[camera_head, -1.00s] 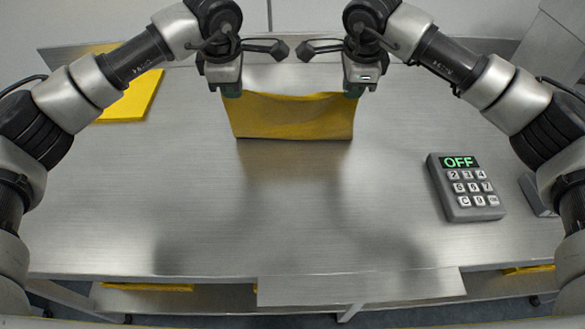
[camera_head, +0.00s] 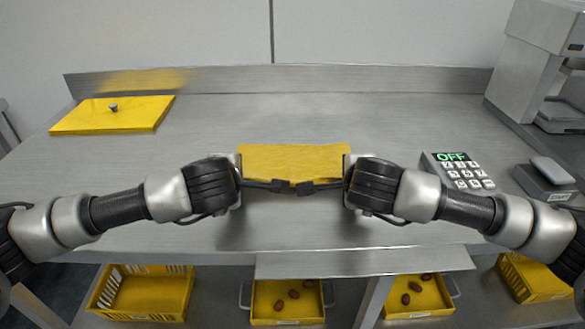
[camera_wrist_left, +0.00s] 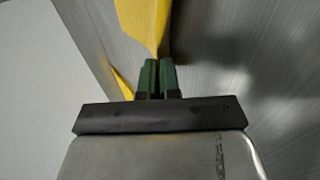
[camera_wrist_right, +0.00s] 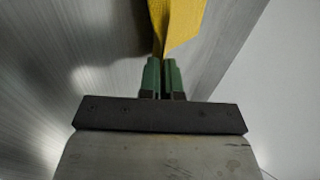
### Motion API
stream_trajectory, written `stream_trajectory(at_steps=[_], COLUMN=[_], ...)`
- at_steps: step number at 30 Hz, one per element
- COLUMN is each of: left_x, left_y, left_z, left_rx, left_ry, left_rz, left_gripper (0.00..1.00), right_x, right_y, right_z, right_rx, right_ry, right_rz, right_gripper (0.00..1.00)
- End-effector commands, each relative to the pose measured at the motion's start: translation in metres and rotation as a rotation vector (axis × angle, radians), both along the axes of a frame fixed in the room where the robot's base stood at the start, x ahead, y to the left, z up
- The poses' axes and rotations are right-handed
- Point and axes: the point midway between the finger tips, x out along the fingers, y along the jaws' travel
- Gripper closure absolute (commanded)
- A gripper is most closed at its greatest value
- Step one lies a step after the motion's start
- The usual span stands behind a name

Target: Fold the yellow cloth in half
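The yellow cloth (camera_head: 292,160) is stretched between my two grippers above the middle of the steel table. In the left wrist view, my left gripper (camera_wrist_left: 159,66) is shut on one corner of the cloth (camera_wrist_left: 143,20). In the right wrist view, my right gripper (camera_wrist_right: 161,66) is shut on another corner of the cloth (camera_wrist_right: 178,22). I cannot tell whether the cloth touches the table.
A yellow board with a knob (camera_head: 113,114) lies at the back left. A grey keypad reading OFF (camera_head: 457,172) and a small grey device (camera_head: 545,180) are at the right. A machine (camera_head: 540,75) stands at the back right. Yellow crates (camera_head: 140,292) and trays (camera_head: 287,301) sit below.

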Motion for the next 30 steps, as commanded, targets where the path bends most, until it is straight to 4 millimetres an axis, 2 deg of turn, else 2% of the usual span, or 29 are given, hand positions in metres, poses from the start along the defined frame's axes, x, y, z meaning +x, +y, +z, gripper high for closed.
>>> stream_trajectory(at_steps=[11,12,20,26,30], left_x=[-0.001,-0.001,0.000,-0.001,-0.004], left_y=[0.000,0.000,0.000,0.000,0.000], left_z=[-0.003,-0.003,-0.003,-0.003,0.008], left_rx=[0.000,0.000,0.000,0.000,-0.002], left_ry=[-0.024,-0.024,-0.024,-0.023,-0.025], left_rz=[0.000,0.000,0.000,0.000,-0.001], left_gripper=[1.00,0.93,0.53,0.53,0.53], right_x=[0.000,0.000,0.000,0.000,-0.004], right_y=[0.000,0.000,0.000,0.000,0.000], right_z=[-0.003,-0.003,-0.003,-0.003,0.008], right_rx=[-0.001,-0.001,-0.001,-0.001,0.001], right_ry=[-0.025,-0.025,-0.024,-0.024,-0.025], right_rz=[0.001,0.001,0.001,0.001,0.002], right_gripper=[1.00,0.92,0.53,0.53,0.53])
